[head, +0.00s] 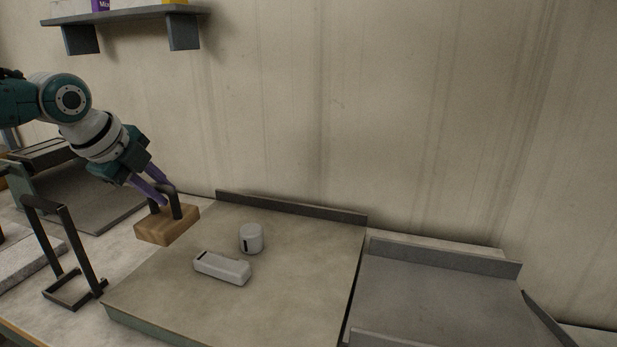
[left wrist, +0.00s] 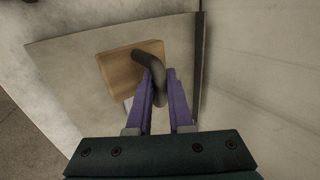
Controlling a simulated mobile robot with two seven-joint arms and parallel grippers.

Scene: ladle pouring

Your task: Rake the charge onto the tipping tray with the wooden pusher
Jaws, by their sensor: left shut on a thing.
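The wooden pusher (head: 167,225) is a light wood block with a dark bent handle. My left gripper (head: 160,190) is shut on that handle, and the block hangs at the left edge of the board. In the left wrist view the block (left wrist: 122,75) shows beyond the purple fingers (left wrist: 160,80). Two pale grey pieces are on the board: a short cylinder (head: 251,238) and a longer block (head: 222,268), both right of the pusher and apart from it. The grey tray (head: 430,295) lies to the right of the board. My right gripper is not in view.
The board (head: 290,290) has a raised back lip (head: 290,206) along the wall. A dark metal frame (head: 72,255) stands on the table to the left. A shelf (head: 125,15) hangs on the wall at upper left. The board's right half is clear.

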